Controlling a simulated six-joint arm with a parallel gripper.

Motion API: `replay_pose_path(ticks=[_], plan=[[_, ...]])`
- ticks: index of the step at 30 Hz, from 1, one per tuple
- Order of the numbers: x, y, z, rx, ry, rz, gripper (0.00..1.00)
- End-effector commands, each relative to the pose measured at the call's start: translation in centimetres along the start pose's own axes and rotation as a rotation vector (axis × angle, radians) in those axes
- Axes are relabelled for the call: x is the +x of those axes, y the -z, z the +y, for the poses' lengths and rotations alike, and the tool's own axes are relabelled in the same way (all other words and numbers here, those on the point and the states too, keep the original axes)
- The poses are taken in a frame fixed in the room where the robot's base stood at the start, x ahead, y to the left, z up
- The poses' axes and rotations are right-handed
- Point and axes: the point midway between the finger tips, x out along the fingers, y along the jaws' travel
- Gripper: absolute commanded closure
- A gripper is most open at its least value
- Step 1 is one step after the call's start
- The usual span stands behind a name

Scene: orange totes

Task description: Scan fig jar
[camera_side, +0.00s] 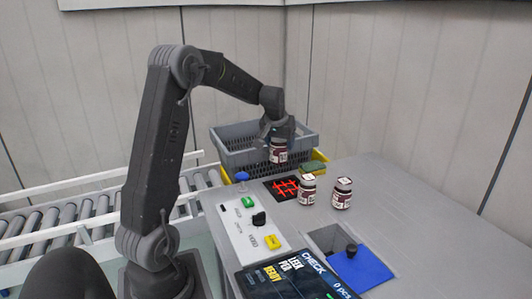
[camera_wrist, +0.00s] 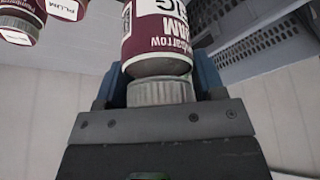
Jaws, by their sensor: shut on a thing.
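My gripper (camera_side: 277,132) is shut on the fig jar (camera_side: 278,152), a dark jar with a white and maroon label. It holds the jar in the air above the black scanner plate with glowing red lines (camera_side: 284,188), just in front of the grey crate. In the wrist view, the blue fingers of my gripper (camera_wrist: 158,88) stand on both sides of the fig jar's silver lid (camera_wrist: 160,92). The label there (camera_wrist: 157,40) appears upside down and partly cut off, with "IG" and "barrow" readable.
Two similar jars, one (camera_side: 307,190) and another (camera_side: 342,193), stand right of the scanner; a "PLUM" jar (camera_wrist: 64,9) shows in the wrist view. A grey crate (camera_side: 238,158) stands behind. A button panel (camera_side: 247,226), screen (camera_side: 290,275) and blue flap (camera_side: 358,270) lie in front.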

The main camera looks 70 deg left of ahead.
Motion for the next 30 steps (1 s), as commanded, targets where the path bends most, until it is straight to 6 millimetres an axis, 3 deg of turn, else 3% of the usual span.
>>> replay_pose_path(ticks=[3,10,17,30], plan=[[1.1,2.3,0.9,0.000,-0.001,0.002,0.73],[2.1,4.0,1.6,-0.003,0.001,0.002,0.73],[3.8,3.4,1.6,-0.003,0.002,0.001,0.73],[8.7,1.4,1.6,-0.003,0.001,0.002,0.73]])
